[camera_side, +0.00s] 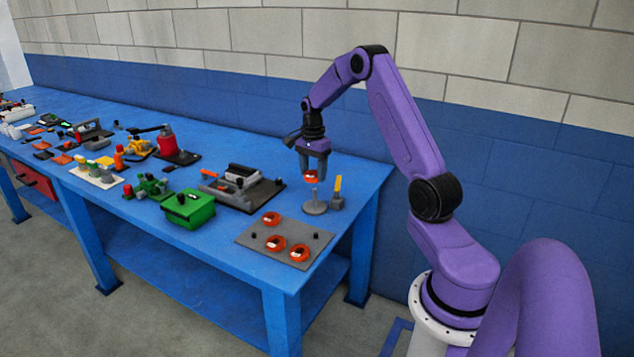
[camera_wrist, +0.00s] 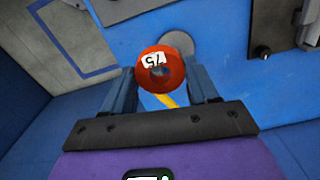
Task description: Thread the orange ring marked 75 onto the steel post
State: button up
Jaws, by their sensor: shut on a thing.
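The orange ring (camera_wrist: 162,80), with a white label reading 75, is held between the fingertips of my gripper (camera_wrist: 161,82). In the side view the ring (camera_side: 311,179) hangs under my gripper (camera_side: 312,172), in the air above the steel post (camera_side: 315,197). The post stands upright on a round grey base (camera_side: 314,209) near the table's right end. In the wrist view the round base (camera_wrist: 178,44) shows partly beyond the ring. The post is mostly hidden there, so I cannot tell how well the ring's hole lines up with it.
A grey panel (camera_side: 258,239) with several orange rings lies in front. A dark fixture (camera_side: 240,190) and a green box (camera_side: 188,209) stand to the left.

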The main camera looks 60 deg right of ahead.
send_near(315, 189)
jog(key=shift+a+f, duration=0.1)
jog(key=shift+w+f, duration=0.1)
jog(key=shift+f, duration=2.4)
jog(key=shift+f, duration=2.05)
jog(key=shift+f, duration=0.35)
jog(key=shift+f, duration=1.5)
dwell(0.5)
jog(key=o, duration=1.4)
jog(key=shift+c, duration=0.2)
